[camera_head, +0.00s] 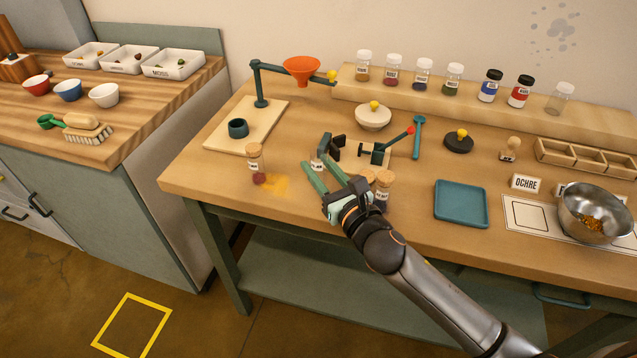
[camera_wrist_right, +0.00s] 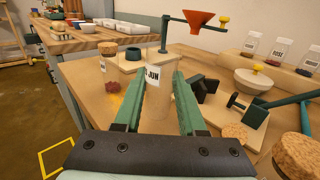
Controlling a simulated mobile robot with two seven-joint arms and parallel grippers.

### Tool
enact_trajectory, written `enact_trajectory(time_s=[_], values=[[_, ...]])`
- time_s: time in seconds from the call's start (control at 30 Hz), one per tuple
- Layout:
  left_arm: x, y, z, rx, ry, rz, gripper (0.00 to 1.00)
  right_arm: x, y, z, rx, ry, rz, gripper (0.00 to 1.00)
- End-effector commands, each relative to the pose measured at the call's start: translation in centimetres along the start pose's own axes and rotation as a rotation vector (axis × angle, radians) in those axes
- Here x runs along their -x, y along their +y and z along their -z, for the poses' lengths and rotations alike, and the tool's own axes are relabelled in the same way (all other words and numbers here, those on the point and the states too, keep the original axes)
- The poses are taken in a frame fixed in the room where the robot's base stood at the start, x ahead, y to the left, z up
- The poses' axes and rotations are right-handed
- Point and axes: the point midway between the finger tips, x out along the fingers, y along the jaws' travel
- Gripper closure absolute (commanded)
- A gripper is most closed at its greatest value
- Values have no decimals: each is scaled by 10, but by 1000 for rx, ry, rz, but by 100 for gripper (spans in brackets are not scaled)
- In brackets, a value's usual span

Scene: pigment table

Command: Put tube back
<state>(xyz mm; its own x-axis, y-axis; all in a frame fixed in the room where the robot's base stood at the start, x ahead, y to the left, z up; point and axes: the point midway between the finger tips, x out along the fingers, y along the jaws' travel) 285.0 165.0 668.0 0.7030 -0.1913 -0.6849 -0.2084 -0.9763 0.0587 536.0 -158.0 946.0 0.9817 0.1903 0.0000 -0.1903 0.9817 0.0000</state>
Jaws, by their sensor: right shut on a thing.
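My right gripper (camera_head: 317,160) reaches over the table's front part and is shut on a tube with a white label (camera_head: 318,166). In the wrist view the tube (camera_wrist_right: 158,95) stands between the two green fingers, its label reading "JUN"; whether its base touches the table cannot be told. A corked tube with red pigment (camera_head: 256,165) stands to the left, near an orange powder spill (camera_head: 278,186). More corked tubes (camera_head: 384,186) stand right of the gripper, partly hidden by it. No left gripper shows.
A black device with a red-knobbed lever (camera_head: 375,153) stands just behind the gripper. Behind are a lidded white bowl (camera_head: 373,118) and a raised shelf of jars (camera_head: 454,79). A blue tray (camera_head: 461,204) and metal bowl (camera_head: 596,212) lie right. An orange funnel stand (camera_head: 302,70) is back left.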

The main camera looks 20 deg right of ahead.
Motion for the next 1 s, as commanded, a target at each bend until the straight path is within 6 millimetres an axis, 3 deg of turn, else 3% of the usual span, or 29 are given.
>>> enact_trajectory(time_s=[0.3,0.73,0.77,1.0], values=[[-9,8,3,-3,14,-20,25,-7,-1,37,-3,2,0,100],[-12,8,7,-8,21,-22,25,-7,-1,43,1,1,-1,100],[-12,8,7,-8,22,-22,25,-7,-1,43,1,1,-1,59],[-11,8,7,-8,20,-21,25,-7,-1,42,1,1,-1,32]])
